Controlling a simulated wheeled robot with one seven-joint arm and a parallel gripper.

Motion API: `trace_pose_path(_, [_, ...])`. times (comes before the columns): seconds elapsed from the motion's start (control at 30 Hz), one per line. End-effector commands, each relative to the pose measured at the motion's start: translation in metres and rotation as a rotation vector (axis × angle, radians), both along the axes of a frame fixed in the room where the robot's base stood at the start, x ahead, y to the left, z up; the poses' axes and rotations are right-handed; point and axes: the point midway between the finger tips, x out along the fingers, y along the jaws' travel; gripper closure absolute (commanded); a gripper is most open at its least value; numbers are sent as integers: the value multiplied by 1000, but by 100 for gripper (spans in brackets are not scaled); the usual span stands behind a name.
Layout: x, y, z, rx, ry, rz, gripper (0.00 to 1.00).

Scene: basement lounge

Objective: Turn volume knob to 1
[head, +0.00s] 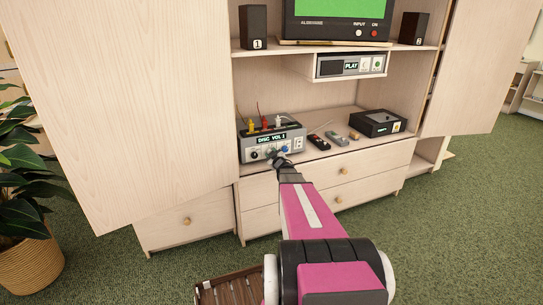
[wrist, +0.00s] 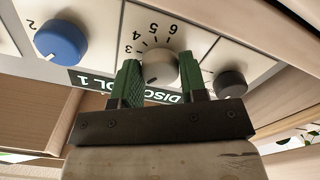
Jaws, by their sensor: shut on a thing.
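The grey player unit (head: 244,150) stands on the cabinet shelf, and its display (head: 271,139) reads "DISC VOL 1". In the wrist view a pale grey knob (wrist: 160,66) sits in a printed number scale where 3 to 6 can be read; its pointer is hard to make out. My gripper (wrist: 159,78) has its green-padded fingers on both sides of this knob and is shut on it. In the head view my gripper (head: 278,160) reaches the front panel and hides part of it.
A blue knob (wrist: 62,41) and a dark knob (wrist: 230,83) flank the grey knob closely. Cables rise from the unit's top. Two small remotes and a black box (head: 378,123) lie to the right. An open cabinet door (head: 130,110) stands left.

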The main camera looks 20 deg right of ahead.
Motion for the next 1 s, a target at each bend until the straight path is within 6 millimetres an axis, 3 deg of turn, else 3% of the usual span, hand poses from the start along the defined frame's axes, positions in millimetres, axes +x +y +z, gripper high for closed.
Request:
trace_pose_path(0.13, [-1, 0, -1, 0, 2, 0, 84])
trace_pose_path(0.17, [-1, 0, -1, 0, 2, 0, 54])
trace_pose_path(0.2, [-1, 0, -1, 0, 1, 0, 41])
trace_pose_path(0.23, [-1, 0, -1, 0, 1, 0, 35])
trace_pose_path(0.67, [-7, 0, 0, 1, 1, -1, 35])
trace_pose_path(1.0, [-58, -1, 1, 1, 2, -1, 35])
